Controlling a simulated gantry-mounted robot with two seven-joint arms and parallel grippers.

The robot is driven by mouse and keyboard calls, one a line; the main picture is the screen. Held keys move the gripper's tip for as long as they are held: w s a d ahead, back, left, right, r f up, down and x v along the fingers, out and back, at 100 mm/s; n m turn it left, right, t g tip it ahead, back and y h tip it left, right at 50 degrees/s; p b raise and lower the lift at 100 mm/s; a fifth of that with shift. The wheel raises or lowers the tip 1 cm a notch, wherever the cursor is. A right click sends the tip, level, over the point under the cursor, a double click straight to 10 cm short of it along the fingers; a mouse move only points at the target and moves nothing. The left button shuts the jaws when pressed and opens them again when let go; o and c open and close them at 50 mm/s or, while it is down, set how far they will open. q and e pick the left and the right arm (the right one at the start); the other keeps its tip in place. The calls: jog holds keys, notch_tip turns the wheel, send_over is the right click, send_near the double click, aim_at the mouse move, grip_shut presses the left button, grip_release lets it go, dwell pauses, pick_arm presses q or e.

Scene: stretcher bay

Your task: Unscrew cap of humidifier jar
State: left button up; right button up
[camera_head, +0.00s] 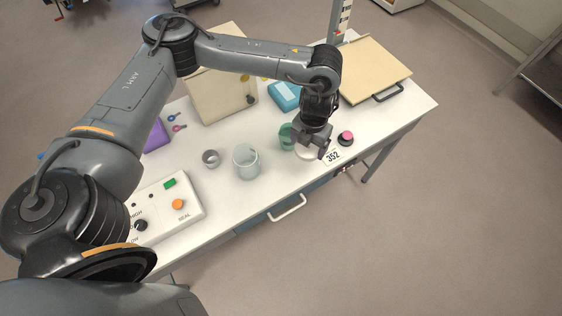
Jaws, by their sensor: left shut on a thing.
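A clear, open-topped jar (246,162) stands upright near the middle of the white table, with no cap on it. My left gripper (318,152) is at the table's front right, to the right of the jar and apart from it. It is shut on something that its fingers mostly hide. A pale round piece (306,155) shows just below and left of the fingers; it looks like a cap, but I cannot tell for sure. A green cup (286,137) stands just left of the gripper, partly hidden by it. My right gripper is not in view.
A small grey ring-shaped piece (211,158) lies left of the jar. A control box (165,208) sits at the left end. A pink-topped knob (346,138) and a "352" label (333,156) are by the gripper. A beige board (374,70) and blue box (285,96) stand behind.

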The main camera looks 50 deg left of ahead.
pick_arm(q)
jog(key=s+a+f, duration=0.4)
jog(key=s, duration=0.1)
jog(key=n+b, duration=0.1)
jog(key=b, duration=0.4)
send_over(263, 150)
jog(key=d, duration=0.1)
notch_tip(263, 150, down, 7)
jog(key=shift+f, duration=0.15)
jog(key=shift+a+f, duration=0.2)
jog(key=shift+a, duration=0.35)
jog(key=shift+w+f, duration=0.1)
jog(key=shift+f, duration=1.95)
jog(key=shift+f+b, duration=0.1)
jog(key=shift+b, duration=0.2)
jog(key=o, duration=1)
